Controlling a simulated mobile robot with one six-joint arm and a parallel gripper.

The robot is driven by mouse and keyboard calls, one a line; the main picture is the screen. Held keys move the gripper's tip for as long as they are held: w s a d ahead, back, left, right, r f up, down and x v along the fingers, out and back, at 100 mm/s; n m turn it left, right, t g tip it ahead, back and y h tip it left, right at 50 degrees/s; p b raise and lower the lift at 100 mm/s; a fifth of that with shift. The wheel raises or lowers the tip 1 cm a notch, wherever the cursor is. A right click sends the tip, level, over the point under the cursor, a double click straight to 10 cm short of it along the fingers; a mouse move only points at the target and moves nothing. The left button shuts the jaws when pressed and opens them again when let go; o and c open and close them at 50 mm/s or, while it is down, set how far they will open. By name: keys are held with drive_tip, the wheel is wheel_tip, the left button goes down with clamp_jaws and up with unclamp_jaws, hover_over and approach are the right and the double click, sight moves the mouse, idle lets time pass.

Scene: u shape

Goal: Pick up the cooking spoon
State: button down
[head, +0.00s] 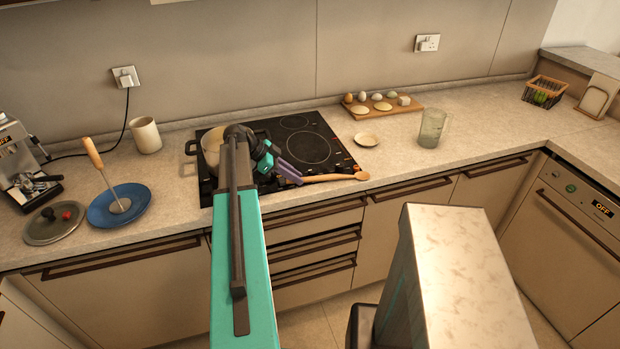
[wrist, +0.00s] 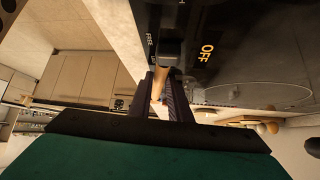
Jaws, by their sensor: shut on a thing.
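The wooden cooking spoon (head: 335,177) lies low along the front edge of the black hob, its end reaching right past the hob's corner. My gripper (head: 292,174) is at the spoon's left part and is shut on it. In the wrist view the spoon (wrist: 158,88) shows as a narrow pale strip between the two dark fingers. I cannot tell whether the spoon is clear of the surface.
A pot (head: 211,150) stands on the hob (head: 318,128), partly behind my arm. A small dish (head: 367,140), a glass (head: 432,128) and a wooden board (head: 412,107) are to the right. A blue plate (head: 135,212) with a wooden-handled utensil, a lid (head: 52,228) and a mug (head: 146,136) are left.

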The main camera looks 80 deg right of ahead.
drive_tip(key=shift+r, duration=0.1)
drive_tip(key=shift+r+b, duration=0.95)
drive_tip(key=shift+r, duration=0.6)
drive_tip(key=s+a+r+b, duration=0.1)
drive_tip(key=s+a+b, duration=0.3)
drive_tip(key=s+a, duration=0.6)
drive_tip(key=shift+s+a+r, duration=0.25)
drive_tip(key=shift+a+r, duration=0.1)
drive_tip(key=shift+a, duration=0.7)
drive_tip(key=shift+r, duration=0.2)
